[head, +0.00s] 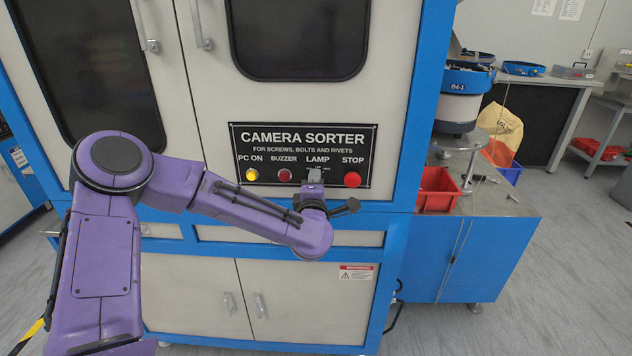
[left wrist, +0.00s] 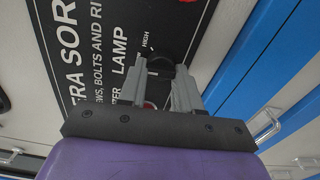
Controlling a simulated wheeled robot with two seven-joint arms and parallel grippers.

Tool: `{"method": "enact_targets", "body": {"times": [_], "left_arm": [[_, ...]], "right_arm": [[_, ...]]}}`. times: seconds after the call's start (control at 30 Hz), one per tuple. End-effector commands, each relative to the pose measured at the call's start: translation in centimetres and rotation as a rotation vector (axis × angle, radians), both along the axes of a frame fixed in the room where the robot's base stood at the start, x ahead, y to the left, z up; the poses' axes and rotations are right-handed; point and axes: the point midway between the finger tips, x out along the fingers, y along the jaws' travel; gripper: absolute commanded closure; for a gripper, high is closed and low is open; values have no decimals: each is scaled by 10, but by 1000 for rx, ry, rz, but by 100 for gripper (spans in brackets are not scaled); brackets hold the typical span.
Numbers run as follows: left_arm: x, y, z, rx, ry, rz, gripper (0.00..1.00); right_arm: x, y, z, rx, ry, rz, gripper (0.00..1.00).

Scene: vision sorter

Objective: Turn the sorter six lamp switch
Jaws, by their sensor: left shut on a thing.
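The black CAMERA SORTER panel (head: 303,139) is on the white and blue machine front, with the LAMP label above the lamp switch. My left gripper (head: 315,175) is at the panel just below that label and hides the switch in the head view. In the left wrist view, the dark lamp switch (left wrist: 160,64) shows between the two grey fingers of my left gripper (left wrist: 160,78), near the HIGH mark. The fingers are shut on the switch. Its exact angle is hard to read. My right gripper is not in view.
A yellow PC ON button (head: 251,175) and a red BUZZER button (head: 284,175) sit left of the gripper. A red STOP button (head: 352,180) sits close on its right. A red bin (head: 437,190) stands on the side bench.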

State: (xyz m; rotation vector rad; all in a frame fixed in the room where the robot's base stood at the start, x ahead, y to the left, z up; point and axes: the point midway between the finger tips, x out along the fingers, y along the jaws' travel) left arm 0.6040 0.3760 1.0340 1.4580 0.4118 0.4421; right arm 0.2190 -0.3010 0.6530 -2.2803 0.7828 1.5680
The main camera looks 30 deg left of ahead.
Motion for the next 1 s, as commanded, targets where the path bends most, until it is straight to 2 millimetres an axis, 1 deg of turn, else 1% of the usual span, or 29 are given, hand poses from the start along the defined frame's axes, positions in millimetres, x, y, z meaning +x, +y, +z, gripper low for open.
{"method": "enact_targets", "body": {"times": [0.23,0.67,0.7,0.77,0.8,1.0], "left_arm": [[0,-1,1,54,31,-3,97],[0,-1,0,62,37,-2,97],[0,-1,0,62,37,-2,64],[0,-1,0,62,37,-2,44],[0,-1,0,62,37,-2,42],[0,0,0,61,37,0,42]], "right_arm": [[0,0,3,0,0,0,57],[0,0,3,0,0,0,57],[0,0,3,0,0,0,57],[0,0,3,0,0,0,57],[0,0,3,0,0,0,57],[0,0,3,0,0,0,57]]}}
